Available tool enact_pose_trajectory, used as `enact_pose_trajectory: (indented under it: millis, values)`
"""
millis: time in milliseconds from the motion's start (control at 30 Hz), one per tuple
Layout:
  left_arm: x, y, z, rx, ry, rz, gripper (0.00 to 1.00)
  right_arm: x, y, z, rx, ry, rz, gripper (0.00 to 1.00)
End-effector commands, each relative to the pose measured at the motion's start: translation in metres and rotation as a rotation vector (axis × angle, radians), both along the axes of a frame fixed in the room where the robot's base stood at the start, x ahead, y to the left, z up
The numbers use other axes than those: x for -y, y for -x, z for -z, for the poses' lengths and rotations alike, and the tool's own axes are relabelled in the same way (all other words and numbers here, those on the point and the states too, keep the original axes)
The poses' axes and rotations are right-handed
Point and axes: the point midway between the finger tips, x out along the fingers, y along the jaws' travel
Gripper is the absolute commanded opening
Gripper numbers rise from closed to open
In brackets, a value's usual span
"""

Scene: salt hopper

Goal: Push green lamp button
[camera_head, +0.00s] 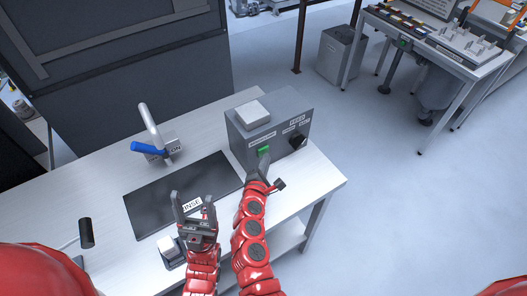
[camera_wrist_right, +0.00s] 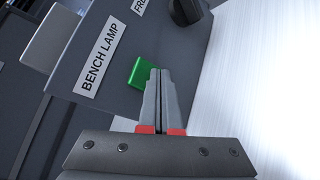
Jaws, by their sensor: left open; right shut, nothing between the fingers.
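The green lamp button (camera_head: 264,150) sits on the front face of a grey control box (camera_head: 240,137). It also shows in the right wrist view (camera_wrist_right: 138,72), beside the label "BENCH LAMP" (camera_wrist_right: 99,58). My right gripper (camera_head: 262,165) is shut and empty, its fingertips (camera_wrist_right: 158,72) right at the button and covering part of it. I cannot tell whether they touch it. My left gripper (camera_head: 190,203) is open and empty, over the front edge of the dark mat, to the left of my right arm.
The box has a black knob (camera_head: 298,141) right of the button and a white block (camera_head: 252,113) on top. A blue-handled lever (camera_head: 150,147) stands behind the dark mat (camera_head: 165,190). A black-handled tool (camera_head: 86,233) lies at left. The white bench (camera_head: 315,180) is clear right of the box.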

Motion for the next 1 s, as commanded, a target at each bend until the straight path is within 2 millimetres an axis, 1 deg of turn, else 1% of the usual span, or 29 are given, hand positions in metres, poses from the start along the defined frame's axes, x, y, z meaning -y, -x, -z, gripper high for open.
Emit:
enact_pose_trajectory:
  millis: [300,533,800,867,1000]
  values:
    - [0.0,0.0,0.0,0.0,0.0,0.0,0.68,-0.001,0.0,0.0,0.0,-0.001,-0.002,0.0]
    - [0.0,0.0,-0.009,0.0,0.0,0.0,0.68,0.003,0.005,-0.004,0.002,0.0,-0.002,0.0]
    - [0.0,0.0,-0.008,0.0,0.0,0.0,0.68,0.004,0.006,-0.002,0.003,-0.002,-0.001,0.0]
    - [0.0,0.0,-0.011,0.0,0.0,0.0,0.68,0.005,0.008,-0.003,0.002,-0.002,-0.001,0.0]
    - [0.0,0.0,-0.02,0.0,0.0,0.0,0.68,0.013,0.019,-0.005,0.002,-0.001,-0.001,0.0]
